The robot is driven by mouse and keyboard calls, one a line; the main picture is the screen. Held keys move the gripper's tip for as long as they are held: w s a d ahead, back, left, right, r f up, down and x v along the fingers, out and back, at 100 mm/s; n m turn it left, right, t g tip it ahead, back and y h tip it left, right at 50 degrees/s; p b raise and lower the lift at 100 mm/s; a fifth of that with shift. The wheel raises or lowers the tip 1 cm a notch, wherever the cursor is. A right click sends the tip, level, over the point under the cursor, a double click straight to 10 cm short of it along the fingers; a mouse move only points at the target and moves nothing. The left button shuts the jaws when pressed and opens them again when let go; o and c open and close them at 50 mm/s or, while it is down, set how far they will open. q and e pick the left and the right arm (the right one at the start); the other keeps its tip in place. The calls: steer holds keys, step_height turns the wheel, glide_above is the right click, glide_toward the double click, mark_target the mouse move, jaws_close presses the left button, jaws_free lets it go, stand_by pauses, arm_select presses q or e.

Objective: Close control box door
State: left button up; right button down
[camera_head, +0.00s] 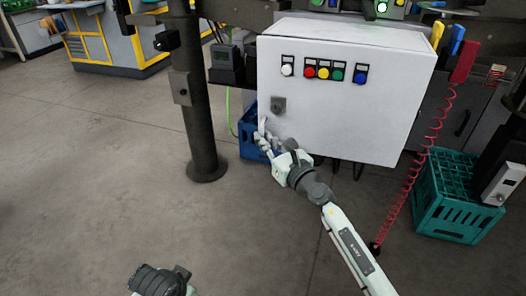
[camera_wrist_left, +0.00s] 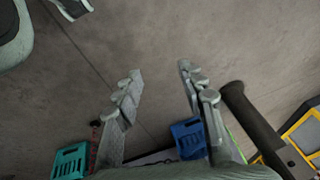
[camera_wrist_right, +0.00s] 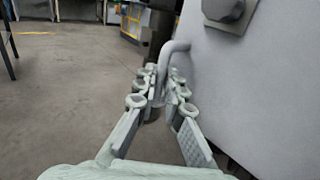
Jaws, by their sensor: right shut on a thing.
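The control box (camera_head: 345,100) is a pale grey-white cabinet in the head view. Its door (camera_head: 330,125) carries a row of coloured buttons and a dark square latch at lower left. No clear gap shows between door and box, but I cannot tell whether it is fully shut. My right gripper (camera_head: 264,138) is at the door's lower left edge. In the right wrist view, my right gripper (camera_wrist_right: 161,88) is shut on the curved grey door handle (camera_wrist_right: 176,46), partly hidden by the fingers. My left gripper (camera_wrist_left: 162,88) is open and empty over bare floor.
A blue crate (camera_head: 249,132) stands behind the right gripper. A dark post (camera_head: 196,100) rises left of the box. A teal crate (camera_head: 448,200) and a red coiled cable (camera_head: 417,170) are at right. The floor at left is clear.

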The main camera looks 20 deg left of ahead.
steer(key=shift+x, duration=0.8)
steer(key=shift+w+a+r, duration=0.1)
steer(key=shift+w, duration=0.1)
arm_select(q)
steer(key=shift+a+r, duration=0.2)
steer(key=shift+r, duration=0.8)
arm_select(e)
steer(key=c, duration=1.6)
jaws_free()
steer(key=shift+a, duration=0.2)
arm_select(q)
steer(key=shift+s+a+f, duration=0.1)
steer(key=shift+a+f, duration=0.05)
arm_select(e)
steer(key=shift+w+d, duration=0.15)
steer(key=shift+d, duration=0.1)
steer(key=shift+d, duration=0.15)
